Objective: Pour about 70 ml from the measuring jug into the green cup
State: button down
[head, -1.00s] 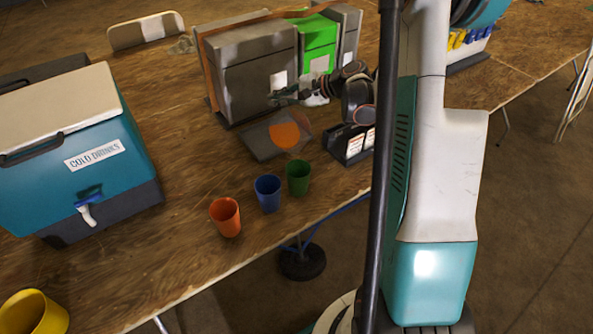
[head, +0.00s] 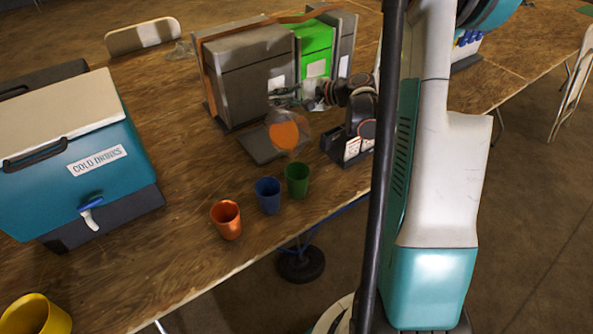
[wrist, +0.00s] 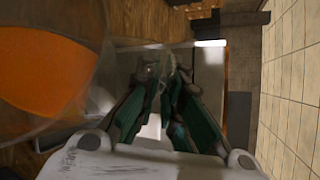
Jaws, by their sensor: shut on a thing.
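The clear measuring jug (head: 290,132) holds orange liquid and is behind the green cup in the head view. It also fills the left of the wrist view (wrist: 45,65), blurred. My gripper (head: 288,98) is shut on the jug, seemingly at its handle; its green fingers (wrist: 157,85) show in the wrist view. The jug appears raised above the dark flat plate; its exact height and tilt are hard to tell. The green cup (head: 297,181) stands upright on the table, just in front of the jug and slightly right. No stream of liquid shows.
A blue cup (head: 268,196) and an orange cup (head: 227,220) stand left of the green cup. The dark plate (head: 258,148) lies behind them. A teal cooler (head: 95,185) and yellow container (head: 35,315) are left.

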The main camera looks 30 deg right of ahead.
jog(key=shift+s+r, duration=0.35)
jog(key=shift+s+a+r+n+t, duration=0.2)
jog(key=shift+n+t, duration=0.1)
jog(key=shift+t, duration=0.1)
jog(key=shift+s+a+r, duration=0.1)
jog(key=shift+s+r, duration=0.3)
jog(key=shift+r, duration=0.05)
dwell(2.0)
jog(key=shift+s, duration=0.15)
jog(key=shift+m+g, duration=0.6)
jog(key=shift+g, duration=0.2)
jog(key=w+f, duration=0.1)
jog(key=f, duration=0.1)
jog(key=w+d+f, duration=0.1)
jog(key=w, duration=0.1)
jog(key=shift+w+d+f, duration=0.15)
jog(key=shift+w+f, duration=0.05)
jog(key=shift+f, duration=0.15)
jog(key=shift+a+f, duration=0.15)
jog(key=shift+a, duration=0.15)
jog(key=shift+w+d+f+m+g+b, duration=0.3)
jog(key=shift+w+f+g+b, duration=0.1)
jog(key=shift+f, duration=0.3)
